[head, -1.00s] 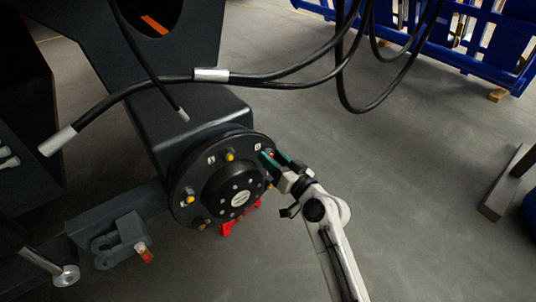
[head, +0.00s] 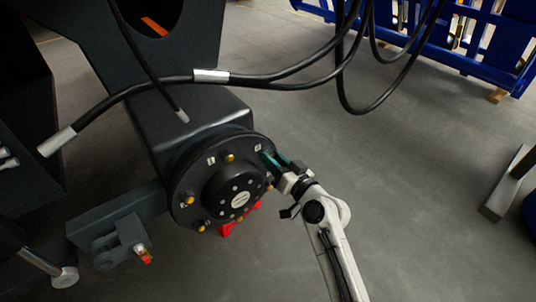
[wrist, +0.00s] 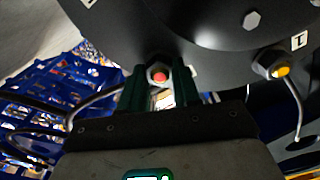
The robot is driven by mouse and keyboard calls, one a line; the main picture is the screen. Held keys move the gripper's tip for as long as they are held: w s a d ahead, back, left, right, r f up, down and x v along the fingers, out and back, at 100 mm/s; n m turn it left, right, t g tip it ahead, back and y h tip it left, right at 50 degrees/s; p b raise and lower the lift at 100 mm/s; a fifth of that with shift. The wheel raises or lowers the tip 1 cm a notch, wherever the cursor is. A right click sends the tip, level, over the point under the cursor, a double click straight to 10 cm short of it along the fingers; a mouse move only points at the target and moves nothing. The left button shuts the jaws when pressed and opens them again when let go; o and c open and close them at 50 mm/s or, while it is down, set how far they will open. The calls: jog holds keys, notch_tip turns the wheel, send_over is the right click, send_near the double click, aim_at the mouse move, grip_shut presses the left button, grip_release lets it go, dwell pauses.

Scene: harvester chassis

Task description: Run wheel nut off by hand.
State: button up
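The black round wheel hub (head: 186,176) carries several yellow-tipped studs with nuts around its rim. My gripper (head: 270,156) is at the hub's upper right edge, with its green fingers pointing at the rim. In the wrist view, a red-tipped stud with a silver wheel nut (wrist: 158,75) sits between my two green fingers (wrist: 160,72), one on each side. The gap beside the nut is too small and dark to tell whether the fingers touch it. In the head view the fingers hide this nut.
A yellow-tipped stud (wrist: 282,72) with a thin cable beside it is right of my gripper. Black hoses (head: 270,78) hang across above the hub. A red object (head: 226,229) is below the hub.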

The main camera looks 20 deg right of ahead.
grip_shut()
jog(key=shift+f+b, duration=0.1)
jog(key=shift+b, duration=0.35)
jog(key=n+b, duration=0.4)
jog(key=n, duration=0.4)
jog(key=n+b, duration=0.5)
jog(key=n, duration=0.3)
jog(key=n+b, duration=0.4)
jog(key=n, duration=0.5)
jog(key=shift+s+d, duration=0.1)
jog(key=shift+s, duration=0.15)
jog(key=o, duration=0.8)
grip_release()
jog(key=shift+c, duration=0.2)
jog(key=shift+c, duration=1)
